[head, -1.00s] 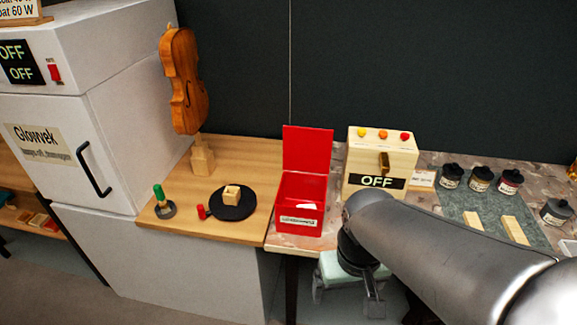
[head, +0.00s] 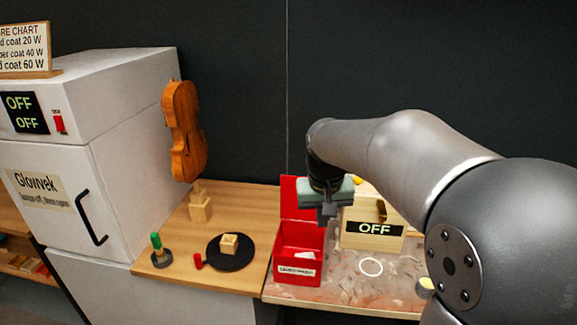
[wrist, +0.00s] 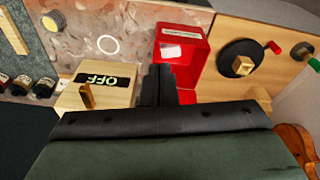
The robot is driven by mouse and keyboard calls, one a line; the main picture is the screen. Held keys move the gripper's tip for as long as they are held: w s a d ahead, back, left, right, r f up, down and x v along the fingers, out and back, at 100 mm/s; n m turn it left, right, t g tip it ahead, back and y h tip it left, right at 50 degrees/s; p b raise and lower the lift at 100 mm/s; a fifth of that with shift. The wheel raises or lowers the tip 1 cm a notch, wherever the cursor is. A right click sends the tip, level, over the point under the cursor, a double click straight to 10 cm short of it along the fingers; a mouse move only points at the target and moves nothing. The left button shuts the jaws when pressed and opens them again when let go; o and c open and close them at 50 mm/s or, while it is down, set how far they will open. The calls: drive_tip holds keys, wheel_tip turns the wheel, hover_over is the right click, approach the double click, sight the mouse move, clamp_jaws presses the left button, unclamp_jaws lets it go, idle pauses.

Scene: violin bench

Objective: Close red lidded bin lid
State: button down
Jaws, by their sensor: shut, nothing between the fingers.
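The red lidded bin (head: 297,265) stands on the bench with its lid (head: 291,197) raised upright at the back edge. It also shows in the wrist view (wrist: 192,66), open at the top with a pale label on its front and a whitish item inside. My gripper (head: 326,218) is above the bin's right back side, in front of part of the lid. In the wrist view my gripper (wrist: 168,100) is shut and empty, its dark fingers over the lid side of the bin. Most of the lid is hidden there, and I cannot tell whether the fingers touch it.
A wooden box marked OFF (head: 374,229) stands close to the bin's right. A black disc (head: 231,263) with a wooden block, a small red piece (head: 198,261) and a violin (head: 184,130) are to the left. Dark jars (wrist: 20,85) show in the wrist view.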

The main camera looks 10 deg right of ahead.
drive_tip(key=w+d+r+m+t+h+p, duration=0.1)
drive_tip(key=w, duration=1.4)
drive_tip(key=w+d+r+m+t+p, duration=0.1)
drive_tip(key=w+m+t, duration=0.1)
drive_tip(key=w, duration=1.3)
drive_tip(key=a+p+x, duration=0.1)
drive_tip(key=p+x, duration=0.2)
drive_tip(key=x, duration=0.7)
drive_tip(key=shift+s+a, duration=0.2)
drive_tip(key=shift+s, duration=0.7)
drive_tip(key=shift+s+a, duration=0.15)
drive_tip(key=shift+s, duration=0.7)
drive_tip(key=shift+s, duration=0.1)
